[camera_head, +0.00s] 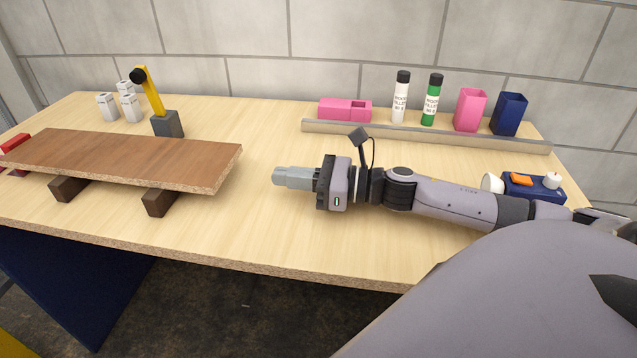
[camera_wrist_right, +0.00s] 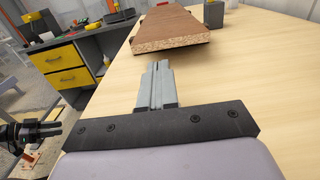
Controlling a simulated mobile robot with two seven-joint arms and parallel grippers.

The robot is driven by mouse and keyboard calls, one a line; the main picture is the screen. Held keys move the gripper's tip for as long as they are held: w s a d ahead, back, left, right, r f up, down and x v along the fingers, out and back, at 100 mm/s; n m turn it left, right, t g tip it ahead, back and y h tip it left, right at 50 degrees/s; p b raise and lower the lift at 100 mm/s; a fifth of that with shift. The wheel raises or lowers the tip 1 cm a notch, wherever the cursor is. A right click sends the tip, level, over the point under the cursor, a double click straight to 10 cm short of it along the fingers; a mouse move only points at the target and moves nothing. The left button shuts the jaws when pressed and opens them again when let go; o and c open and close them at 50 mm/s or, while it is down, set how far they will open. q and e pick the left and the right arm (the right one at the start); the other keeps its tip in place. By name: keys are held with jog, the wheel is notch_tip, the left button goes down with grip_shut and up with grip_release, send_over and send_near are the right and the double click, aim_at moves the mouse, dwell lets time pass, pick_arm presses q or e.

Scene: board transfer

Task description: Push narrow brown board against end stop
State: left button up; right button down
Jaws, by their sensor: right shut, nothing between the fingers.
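The brown board (camera_head: 130,158) lies flat on two dark wooden blocks, one (camera_head: 68,188) at left and one (camera_head: 160,200) nearer its right end. Its bare chipboard end faces my right gripper (camera_head: 278,176), which is shut and empty to its right, with a clear gap between. In the right wrist view, the board's end (camera_wrist_right: 172,46) is beyond the shut fingertips (camera_wrist_right: 160,66). A red object (camera_head: 15,143) shows by the board's far left end; I cannot tell whether it is the end stop or touches the board. A dark gripper, apparently my left (camera_wrist_right: 42,131), shows small at the wrist view's left.
Behind the board stand a yellow lever on a grey block (camera_head: 167,124) and white containers (camera_head: 107,107). A rail (camera_head: 420,135) with bottles and cups runs along the back right. A blue tray (camera_head: 535,188) lies right. The table (camera_head: 255,225) is clear between board and gripper.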

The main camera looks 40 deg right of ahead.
jog(key=v, duration=0.2)
jog(key=shift+s+d+f, duration=0.1)
jog(key=shift+s+d, duration=0.1)
jog(key=shift+s, duration=0.05)
jog(key=shift+v, duration=1.2)
